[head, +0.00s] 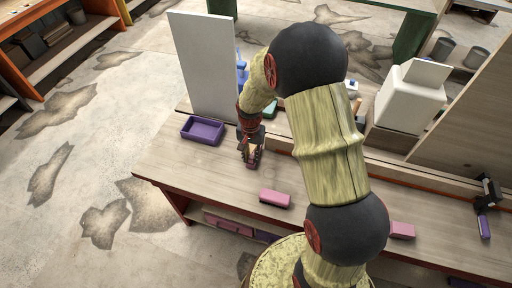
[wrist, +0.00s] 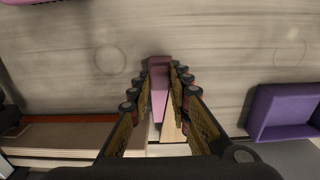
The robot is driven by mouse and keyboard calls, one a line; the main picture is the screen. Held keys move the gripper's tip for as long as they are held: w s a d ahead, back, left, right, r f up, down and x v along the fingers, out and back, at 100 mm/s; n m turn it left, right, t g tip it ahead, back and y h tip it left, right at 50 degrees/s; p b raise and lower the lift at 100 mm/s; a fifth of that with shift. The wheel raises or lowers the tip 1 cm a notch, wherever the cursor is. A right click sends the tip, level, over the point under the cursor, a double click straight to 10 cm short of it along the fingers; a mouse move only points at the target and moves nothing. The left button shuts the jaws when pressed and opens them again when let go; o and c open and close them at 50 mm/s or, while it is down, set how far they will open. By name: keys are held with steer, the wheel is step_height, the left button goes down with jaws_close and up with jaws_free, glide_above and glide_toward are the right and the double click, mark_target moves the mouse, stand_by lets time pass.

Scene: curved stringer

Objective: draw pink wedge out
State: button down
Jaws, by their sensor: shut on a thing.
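The pink wedge (wrist: 159,84) is a long, tapering pink piece between my fingers in the wrist view, its broad end towards the top. My gripper (wrist: 160,72) is shut on it, with a row of dark finger joints on either side. In the head view my gripper (head: 252,160) is low over the workbench, right of the purple tray, and mostly hides what it holds. A pale wooden piece (wrist: 172,130) shows beside the wedge's narrow end; I cannot tell whether they touch.
The purple tray (head: 202,130) stands on the workbench (head: 330,218) left of my gripper. A pink block (head: 275,198) lies in front of it, and another pink block (head: 402,230) lies farther right. A tall white panel (head: 203,65) stands behind the tray.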

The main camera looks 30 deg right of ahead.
steer(key=shift+s+a, duration=0.2)
steer(key=shift+a, duration=0.05)
steer(key=c, duration=1.6)
jaws_free()
steer(key=shift+c, duration=0.2)
steer(key=shift+a, duration=0.1)
step_height(320, 180, up, 12)
